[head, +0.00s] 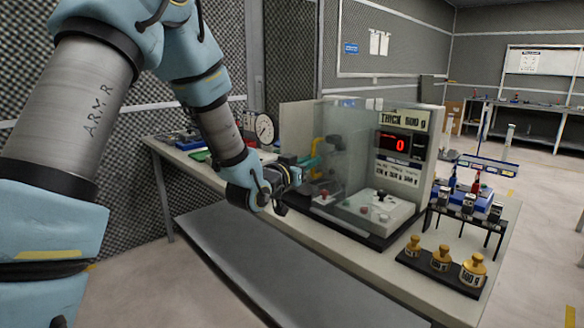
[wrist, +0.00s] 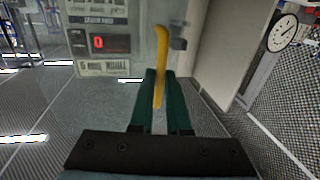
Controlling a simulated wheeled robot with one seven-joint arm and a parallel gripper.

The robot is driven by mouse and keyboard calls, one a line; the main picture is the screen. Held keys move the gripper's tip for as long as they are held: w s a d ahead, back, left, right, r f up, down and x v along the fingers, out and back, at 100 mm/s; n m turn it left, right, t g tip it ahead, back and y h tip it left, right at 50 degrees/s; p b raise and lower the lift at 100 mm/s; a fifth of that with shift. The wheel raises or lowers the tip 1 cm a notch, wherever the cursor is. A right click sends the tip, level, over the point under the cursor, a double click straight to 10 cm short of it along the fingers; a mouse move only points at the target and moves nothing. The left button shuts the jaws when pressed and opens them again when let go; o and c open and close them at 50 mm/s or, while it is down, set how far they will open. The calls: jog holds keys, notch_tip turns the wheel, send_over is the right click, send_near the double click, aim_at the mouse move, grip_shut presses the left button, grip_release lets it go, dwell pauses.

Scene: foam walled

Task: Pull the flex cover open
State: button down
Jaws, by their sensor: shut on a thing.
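The flex cover (head: 345,160) is a hazy see-through sheet across the front left of a grey test machine in the head view. It hangs upright, and the machine's inside shows dimly through it. My gripper (head: 294,178) is at the cover's left edge. A yellow curved bar (wrist: 161,50) shows between and beyond the fingertips. I cannot tell whether it belongs to the cover.
The machine has a red display (head: 396,143) and a pale control panel (head: 375,207). Brass weights (head: 441,257) stand on a black tray at the table's right front. A round dial gauge (head: 264,128) stands behind my gripper. The floor before the table is clear.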

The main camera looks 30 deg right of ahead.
jog(key=shift+s+d+b, duration=0.25)
jog(key=shift+s+b, duration=0.05)
jog(key=shift+s, duration=0.65)
jog(key=shift+s+d+b, duration=0.25)
jog(key=shift+s, duration=0.65)
jog(key=c, duration=0.9)
grip_release()
jog(key=b+v, duration=0.3)
jog(key=v, duration=0.8)
